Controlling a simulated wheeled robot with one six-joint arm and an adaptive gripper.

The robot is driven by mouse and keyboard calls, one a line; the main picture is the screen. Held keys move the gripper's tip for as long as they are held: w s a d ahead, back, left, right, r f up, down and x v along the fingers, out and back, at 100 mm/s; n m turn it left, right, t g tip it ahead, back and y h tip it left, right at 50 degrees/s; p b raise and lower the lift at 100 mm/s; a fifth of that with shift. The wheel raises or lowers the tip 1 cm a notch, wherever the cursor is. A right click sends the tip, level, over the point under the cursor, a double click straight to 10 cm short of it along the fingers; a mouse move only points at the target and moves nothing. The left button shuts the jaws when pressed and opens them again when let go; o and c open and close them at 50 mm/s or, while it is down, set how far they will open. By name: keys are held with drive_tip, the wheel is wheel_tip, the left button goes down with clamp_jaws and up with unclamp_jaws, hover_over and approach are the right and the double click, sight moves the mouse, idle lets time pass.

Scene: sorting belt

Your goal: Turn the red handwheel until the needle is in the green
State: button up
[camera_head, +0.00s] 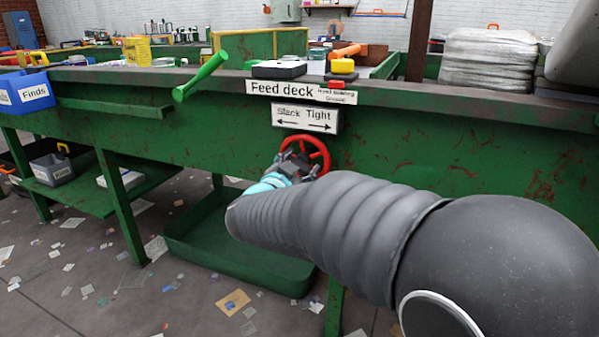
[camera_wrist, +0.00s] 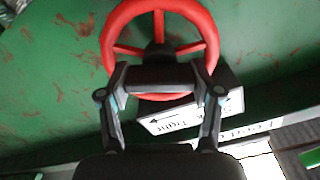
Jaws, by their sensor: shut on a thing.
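The red handwheel (camera_head: 318,152) is on the front of the green deck, below a sign (camera_head: 305,118) reading Slack and Tight with arrows left and right. My gripper (camera_head: 300,163) is at the wheel's left side, partly hidden by my arm. In the wrist view the red handwheel (camera_wrist: 203,22) fills the upper middle, with spokes and a dark hub.
A green lever (camera_head: 202,75) sticks out left of the Feed deck sign (camera_head: 300,91). A blue Finds bin (camera_head: 30,92) hangs at the far left. A green tray (camera_head: 200,258) lies below the deck. Papers litter the floor.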

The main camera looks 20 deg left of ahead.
drive_tip(key=shift+m+b, duration=0.85)
drive_tip(key=shift+m, duration=0.75)
drive_tip(key=o, duration=1.2)
drive_tip(key=shift+c, duration=0.2)
drive_tip(key=shift+s, duration=0.1)
drive_tip(key=s, duration=1.1)
drive_tip(key=shift+s+a, duration=0.4)
